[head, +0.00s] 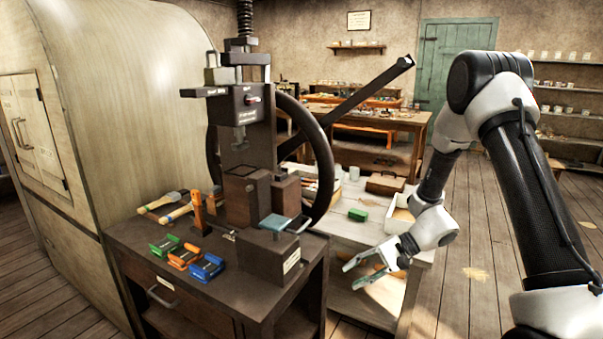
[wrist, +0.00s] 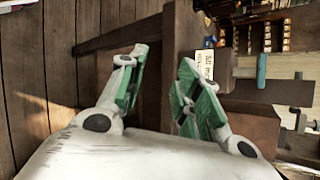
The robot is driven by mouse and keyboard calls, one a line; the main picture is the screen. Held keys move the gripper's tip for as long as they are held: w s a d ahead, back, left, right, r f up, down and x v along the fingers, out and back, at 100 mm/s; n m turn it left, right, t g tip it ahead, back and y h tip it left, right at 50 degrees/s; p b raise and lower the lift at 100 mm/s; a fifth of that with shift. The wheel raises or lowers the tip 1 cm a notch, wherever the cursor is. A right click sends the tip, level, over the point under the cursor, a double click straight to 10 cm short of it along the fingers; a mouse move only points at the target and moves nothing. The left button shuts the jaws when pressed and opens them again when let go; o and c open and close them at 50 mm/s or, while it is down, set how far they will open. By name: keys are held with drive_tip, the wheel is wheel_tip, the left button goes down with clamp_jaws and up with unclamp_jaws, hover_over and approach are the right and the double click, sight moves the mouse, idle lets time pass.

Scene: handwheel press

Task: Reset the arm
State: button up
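My gripper (head: 368,264) hangs at the right of the dark press table (head: 140,237), in front of the pale workbench. Its green-padded fingers are apart with nothing between them. In the wrist view my gripper (wrist: 160,85) is also open and empty, with the table's dark edge and the floor beyond it. The press (head: 240,115) stands on the table with a vertical screw, a large dark handwheel (head: 322,165) and a long bar slanting up to the right. My arm reaches in from the right.
Green, orange and blue blocks (head: 206,268) lie at the table's front, with brushes (head: 165,203) behind. A dark box with a label (head: 270,262) sits at the table's right corner. The pale workbench (head: 350,238) carries a green block (head: 358,214). Floor at right is clear.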

drive_tip(key=s+d+r+n+t+h, duration=0.2)
drive_tip(key=s+d+r+h, duration=0.3)
drive_tip(key=s+d+r, duration=0.5)
drive_tip(key=s+d+r+n+t+h, duration=0.3)
drive_tip(key=s+d+r+h, duration=0.3)
drive_tip(key=s+d+r, duration=0.5)
wheel_tip(320, 180, up, 6)
drive_tip(key=shift+s+d+r+n+h, duration=0.15)
drive_tip(key=shift+s+n+h, duration=0.15)
drive_tip(key=shift+s+n, duration=0.45)
